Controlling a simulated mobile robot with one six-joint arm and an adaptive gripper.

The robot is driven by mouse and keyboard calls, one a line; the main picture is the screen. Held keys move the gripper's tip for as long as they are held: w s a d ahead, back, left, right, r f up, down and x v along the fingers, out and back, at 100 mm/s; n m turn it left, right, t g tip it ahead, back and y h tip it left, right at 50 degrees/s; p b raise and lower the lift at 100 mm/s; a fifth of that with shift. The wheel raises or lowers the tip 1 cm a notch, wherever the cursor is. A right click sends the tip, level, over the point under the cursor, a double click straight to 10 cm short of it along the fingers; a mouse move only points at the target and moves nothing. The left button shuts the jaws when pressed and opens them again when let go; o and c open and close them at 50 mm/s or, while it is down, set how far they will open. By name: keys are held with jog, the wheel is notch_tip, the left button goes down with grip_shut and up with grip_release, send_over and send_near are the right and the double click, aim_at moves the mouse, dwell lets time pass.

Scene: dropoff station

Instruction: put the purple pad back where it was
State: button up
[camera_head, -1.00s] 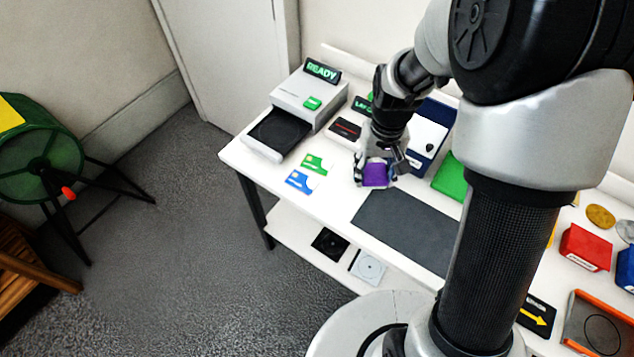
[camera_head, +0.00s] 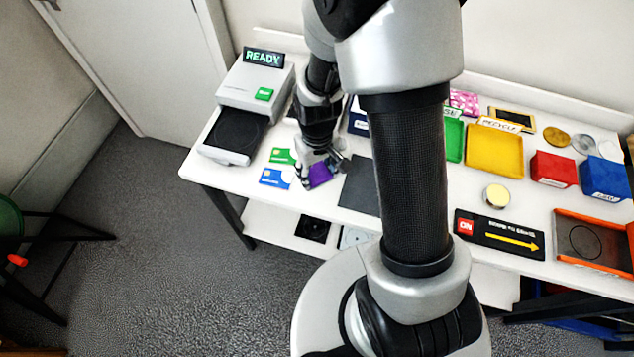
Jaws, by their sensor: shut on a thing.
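The purple pad (camera_head: 320,175) is at my gripper (camera_head: 318,172), over the front left part of the white table (camera_head: 222,178). My gripper points down and is shut on the pad. The fingers hide part of it. I cannot tell whether the pad touches the table. A dark grey mat (camera_head: 360,186) lies just right of it, partly hidden behind my arm. A green card (camera_head: 281,155) and a blue card (camera_head: 274,177) lie just to its left.
A grey machine with a READY sign (camera_head: 263,58) and open black tray (camera_head: 236,131) stands at the left end. Right are a yellow tray (camera_head: 494,152), red bin (camera_head: 553,169), blue bin (camera_head: 606,178), yellow-arrow panel (camera_head: 498,236) and orange-framed tray (camera_head: 594,243). A round tin (camera_head: 495,194) stands mid-table.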

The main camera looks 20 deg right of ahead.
jog(key=shift+f+b, duration=0.65)
jog(key=shift+f, duration=1.75)
jog(key=shift+f, duration=0.1)
jog(key=o, duration=1.4)
notch_tip(320, 180, up, 12)
jog(key=p, duration=0.4)
jog(key=shift+r, duration=0.2)
notch_tip(320, 180, up, 7)
jog(key=t, duration=0.1)
notch_tip(320, 180, up, 12)
jog(key=m+t, duration=0.1)
jog(key=t, duration=0.1)
send_over(317, 181)
jog(key=s, duration=0.6)
jog(key=shift+m+t, duration=0.4)
jog(key=shift+t, duration=0.4)
jog(key=s+r, duration=0.1)
jog(key=s, duration=0.1)
jog(key=s+r, duration=0.1)
jog(key=s, duration=0.1)
jog(key=s+r, duration=0.1)
jog(key=s, duration=0.1)
jog(key=shift+s+d+r, duration=0.3)
jog(key=shift+d+r, duration=0.05)
jog(key=shift+d, duration=0.05)
